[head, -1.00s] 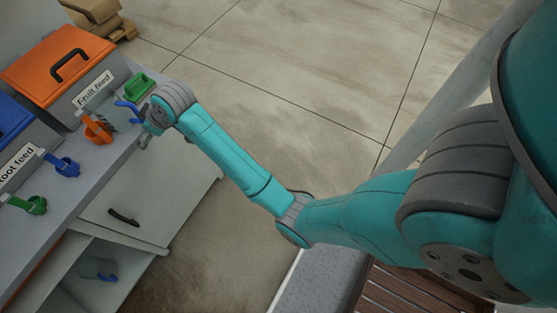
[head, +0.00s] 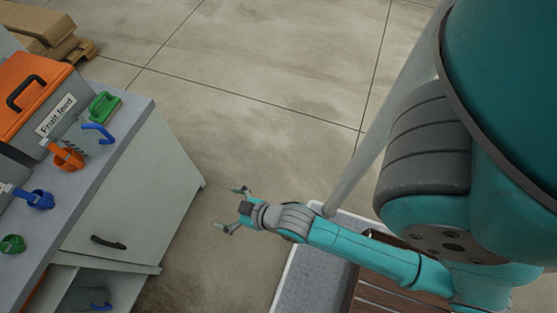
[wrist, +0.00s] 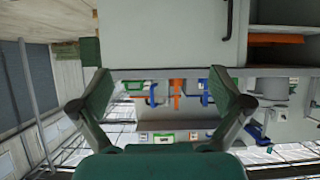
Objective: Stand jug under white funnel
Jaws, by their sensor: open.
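A clear jug with a blue handle (head: 98,131) stands on the grey counter beside the orange valve, near the Fruit feed tank. Blue handles also show in the wrist view (wrist: 153,94), but I cannot tell which belong to jugs. I cannot make out a white funnel. My gripper (head: 232,209) is open and empty over the floor, right of the cabinet and apart from it. Its spread fingers also show in the wrist view (wrist: 160,100).
The orange-lidded Fruit feed tank (head: 40,95) stands on the counter (head: 120,160). A green-handled item (head: 104,107) sits at its back edge. Blue (head: 38,200) and green (head: 12,243) valves lie along the front. Cardboard boxes (head: 45,35) are behind. Floor right of the cabinet is clear.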

